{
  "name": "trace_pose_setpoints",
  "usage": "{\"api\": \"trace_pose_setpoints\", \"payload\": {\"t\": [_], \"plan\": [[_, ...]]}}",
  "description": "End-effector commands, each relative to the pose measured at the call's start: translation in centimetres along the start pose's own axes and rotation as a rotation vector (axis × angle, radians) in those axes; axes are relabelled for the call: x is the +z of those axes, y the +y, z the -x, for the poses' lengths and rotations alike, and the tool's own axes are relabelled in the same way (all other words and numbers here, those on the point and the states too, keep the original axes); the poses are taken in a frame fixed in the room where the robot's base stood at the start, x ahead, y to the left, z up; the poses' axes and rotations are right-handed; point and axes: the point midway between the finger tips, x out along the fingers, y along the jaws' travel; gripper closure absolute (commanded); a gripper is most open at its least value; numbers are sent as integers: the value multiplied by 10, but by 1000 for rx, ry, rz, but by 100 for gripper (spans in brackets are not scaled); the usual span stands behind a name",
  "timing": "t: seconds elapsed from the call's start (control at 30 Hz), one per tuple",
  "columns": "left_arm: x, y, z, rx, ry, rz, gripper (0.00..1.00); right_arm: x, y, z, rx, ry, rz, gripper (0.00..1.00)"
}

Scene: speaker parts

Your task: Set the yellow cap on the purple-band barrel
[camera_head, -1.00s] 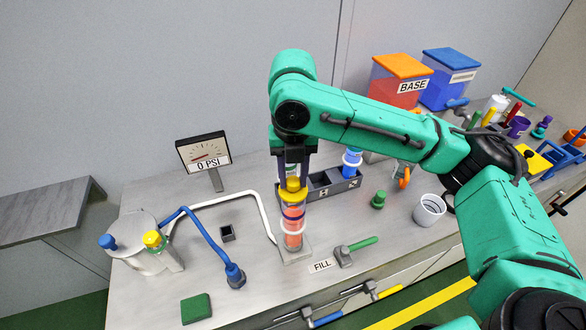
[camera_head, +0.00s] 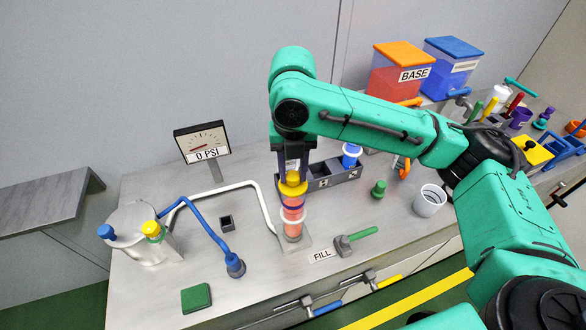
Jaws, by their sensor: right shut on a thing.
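The yellow cap (camera_head: 292,188) is held upright in my right gripper (camera_head: 292,172), which points straight down and is shut on it. The cap is right over the top of the clear barrel (camera_head: 292,214), in line with it, and looks to be touching its rim; whether it is fully seated I cannot tell. My left gripper is not in view.
A dark divided rack (camera_head: 335,178) with a blue-topped piece stands just behind. A pressure gauge (camera_head: 202,142) and a tank (camera_head: 140,238) with hoses stand left.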

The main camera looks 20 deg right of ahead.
Motion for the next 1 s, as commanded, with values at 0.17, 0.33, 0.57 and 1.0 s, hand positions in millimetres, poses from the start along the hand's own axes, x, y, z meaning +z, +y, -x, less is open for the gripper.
{"api": "trace_pose_setpoints", "payload": {"t": [0.17, 0.33, 0.57, 1.0], "plan": [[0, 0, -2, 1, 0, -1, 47, 0, 0, -4, 0, 1, 0, 100], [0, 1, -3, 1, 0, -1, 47, 0, 0, -8, 0, 1, 0, 100], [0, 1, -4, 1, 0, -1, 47, 0, 0, -12, 0, 0, 0, 100], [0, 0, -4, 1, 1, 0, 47, 0, 0, -12, 0, 0, 0, 28]]}}
